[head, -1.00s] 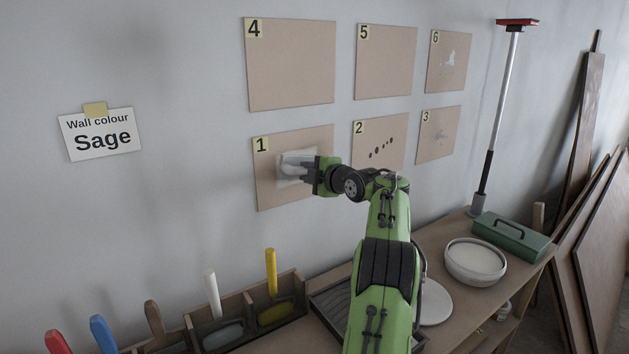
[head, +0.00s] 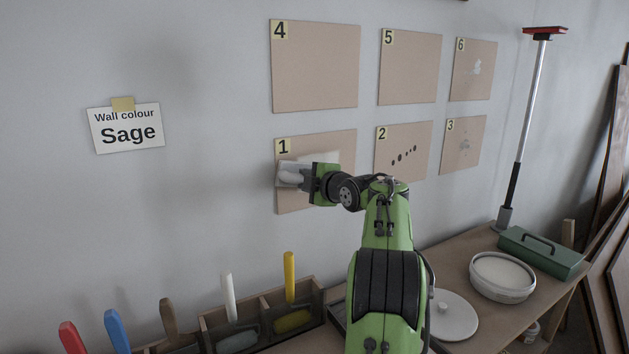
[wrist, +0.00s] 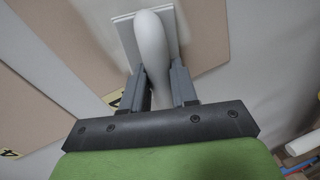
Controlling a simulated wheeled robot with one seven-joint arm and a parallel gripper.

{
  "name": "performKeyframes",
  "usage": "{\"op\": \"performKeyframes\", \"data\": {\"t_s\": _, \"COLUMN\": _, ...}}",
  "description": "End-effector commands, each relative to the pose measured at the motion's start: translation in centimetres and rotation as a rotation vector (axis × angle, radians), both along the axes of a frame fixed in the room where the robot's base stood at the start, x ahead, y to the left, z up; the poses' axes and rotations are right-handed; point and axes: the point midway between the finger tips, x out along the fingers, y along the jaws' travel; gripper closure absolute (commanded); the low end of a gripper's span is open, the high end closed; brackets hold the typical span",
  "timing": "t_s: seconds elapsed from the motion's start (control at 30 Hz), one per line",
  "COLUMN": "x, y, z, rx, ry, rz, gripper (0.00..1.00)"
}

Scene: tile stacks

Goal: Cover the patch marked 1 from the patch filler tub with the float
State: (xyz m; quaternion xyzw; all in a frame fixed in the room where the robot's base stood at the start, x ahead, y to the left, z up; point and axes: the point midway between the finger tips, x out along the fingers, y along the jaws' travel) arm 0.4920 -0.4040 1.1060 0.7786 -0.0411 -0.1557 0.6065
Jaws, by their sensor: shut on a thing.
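Patch 1 (head: 343,141) is a tan board on the grey wall in the head view, with a pale white smear (head: 332,157) across its upper middle. My gripper (head: 311,182) is shut on the grey handle of the float (head: 285,183), at the board's left part. The float's flat plate faces the board and hides part of it; I cannot tell whether it touches. In the wrist view, the jaws (wrist: 158,88) grip the float's handle (wrist: 151,45), with its pale plate (wrist: 126,38) beyond. The round white patch filler tub (head: 503,291) stands open on the bench, with pale filler inside.
Patch 2 (head: 418,135) has dark holes. Other boards hang above and to the right. A white lid (head: 455,320), a green toolbox (head: 541,254) and a red-topped pole (head: 522,140) are on the bench at right. A wooden rack (head: 305,311) holds coloured-handled tools below.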

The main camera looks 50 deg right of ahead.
Motion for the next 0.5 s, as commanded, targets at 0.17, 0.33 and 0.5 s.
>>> {"op": "performKeyframes", "data": {"t_s": 0.17, "x": 0.0, "y": 0.0, "z": 0.1, "rx": -0.002, "ry": -0.001, "rz": -0.001, "gripper": 0.96}}
{"op": "performKeyframes", "data": {"t_s": 0.33, "x": -1.2, "y": 0.2, "z": 0.1, "rx": -0.003, "ry": 0.0, "rz": -0.003, "gripper": 0.96}}
{"op": "performKeyframes", "data": {"t_s": 0.5, "x": -3.1, "y": 0.9, "z": 0.1, "rx": -0.001, "ry": -0.001, "rz": -0.003, "gripper": 0.96}}
